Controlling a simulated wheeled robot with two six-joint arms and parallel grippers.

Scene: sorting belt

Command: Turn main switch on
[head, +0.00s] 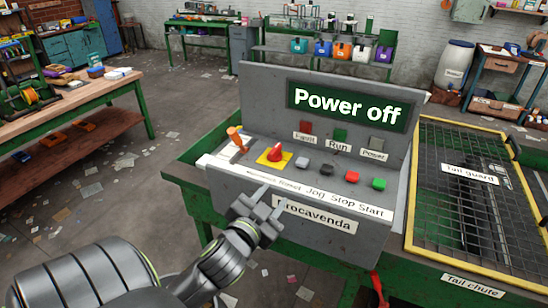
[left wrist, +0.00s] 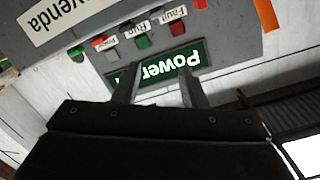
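The grey control console (head: 225,165) stands in the middle of the head view, with a lit sign (head: 345,106) reading "Power off". An orange lever, apparently the main switch (head: 236,138), sits at the left end of its control row. An orange part, likely the same lever (left wrist: 267,14), shows at the upper right of the left wrist view. My left gripper (head: 270,200) is in front of the console's lower edge, below and right of the lever and apart from it. Its two fingers (left wrist: 158,90) are spread with nothing between them. My right gripper is not in view.
A red knob on a yellow plate (head: 274,153) is beside the lever. Grey, dark, red (head: 351,177) and green (head: 379,184) buttons continue rightward. A tail guard grid (head: 470,170) is at the right. A wooden workbench (head: 75,100) stands at the left.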

